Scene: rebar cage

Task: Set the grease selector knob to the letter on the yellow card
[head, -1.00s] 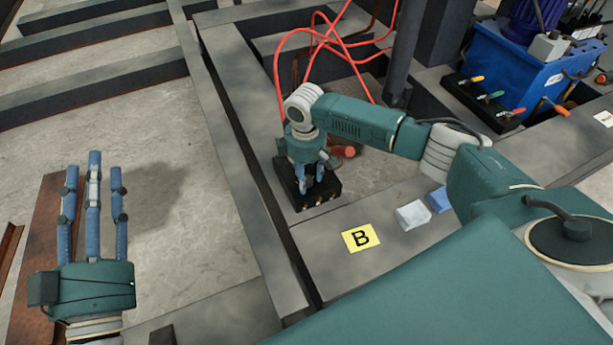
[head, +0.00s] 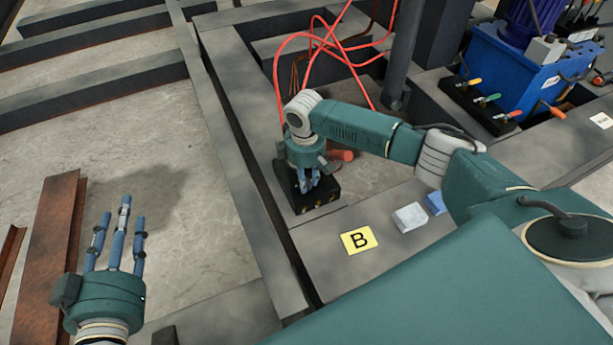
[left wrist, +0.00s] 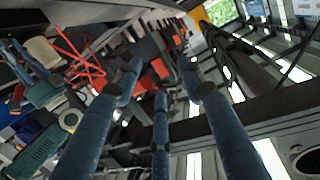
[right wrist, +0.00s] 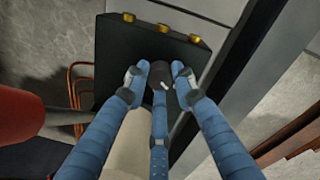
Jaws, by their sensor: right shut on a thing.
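The yellow card (head: 359,240) lies flat on the grey beam in the head view and bears a black letter B. The black selector box (head: 322,203) with brass fittings stands on the beam left of the card. In the right wrist view the box (right wrist: 120,60) has a dark round knob (right wrist: 162,76) with a small pale mark. My right gripper (right wrist: 160,80) is shut on the knob, with its fingers around it. Letters around the knob cannot be read. My left gripper (head: 122,215) is open and empty at the lower left, away from the box.
A white block (head: 410,217) and a blue block (head: 436,202) lie right of the card. Red hoses (head: 330,45) loop behind the box. A blue pump unit (head: 530,75) with coloured levers stands at the upper right. A rusty steel beam (head: 48,240) lies at the left.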

